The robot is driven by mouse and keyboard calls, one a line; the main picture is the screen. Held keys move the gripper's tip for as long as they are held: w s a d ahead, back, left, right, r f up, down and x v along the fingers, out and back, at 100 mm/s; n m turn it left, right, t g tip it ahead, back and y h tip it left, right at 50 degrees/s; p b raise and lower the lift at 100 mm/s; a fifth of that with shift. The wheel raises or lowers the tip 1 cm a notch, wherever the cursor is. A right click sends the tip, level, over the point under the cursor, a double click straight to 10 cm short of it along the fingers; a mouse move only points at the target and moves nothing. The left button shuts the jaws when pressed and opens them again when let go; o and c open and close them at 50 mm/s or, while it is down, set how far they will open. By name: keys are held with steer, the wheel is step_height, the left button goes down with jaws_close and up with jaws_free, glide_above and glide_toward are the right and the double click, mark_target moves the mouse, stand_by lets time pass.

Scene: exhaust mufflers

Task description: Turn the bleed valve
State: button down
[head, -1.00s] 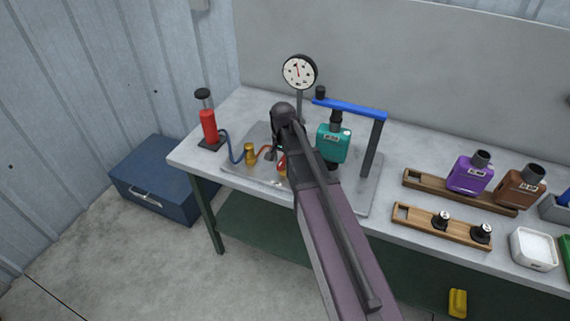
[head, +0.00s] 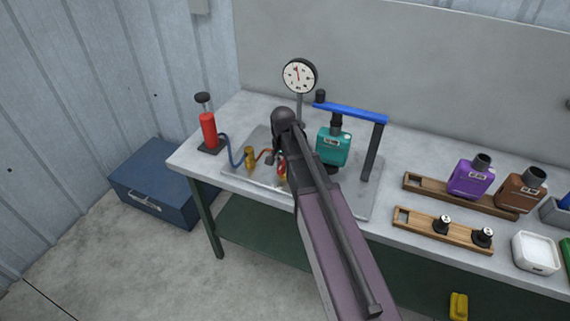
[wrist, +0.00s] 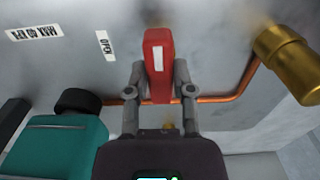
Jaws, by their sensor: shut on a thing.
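The bleed valve has a red handle (wrist: 158,50) with a white stripe, seen upright in the wrist view, above the metal plate. My gripper (wrist: 158,78) has its two grey fingers closed on either side of this handle. In the head view a bit of the red handle (head: 282,169) shows beside my arm, which hides most of the valve and my fingers. An "OPEN" label (wrist: 105,45) is on the plate left of the handle in the wrist view. The valve's stem is hidden.
A copper pipe runs behind the handle to a brass fitting (wrist: 288,62). A teal muffler (head: 333,147) stands close right of my arm under a blue clamp bar (head: 350,108). A dial gauge (head: 299,75) stands behind. A red pump (head: 208,130) is at the left.

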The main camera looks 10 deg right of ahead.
steer(key=shift+s+n, duration=0.15)
steer(key=shift+n, duration=0.25)
steer(key=n, duration=0.3)
steer(key=shift+s, duration=0.1)
steer(key=n, duration=0.5)
steer(key=shift+n, duration=0.4)
steer(key=n, duration=0.4)
steer(key=shift+n, duration=2.2)
steer(key=shift+c, duration=2.4)
jaws_free()
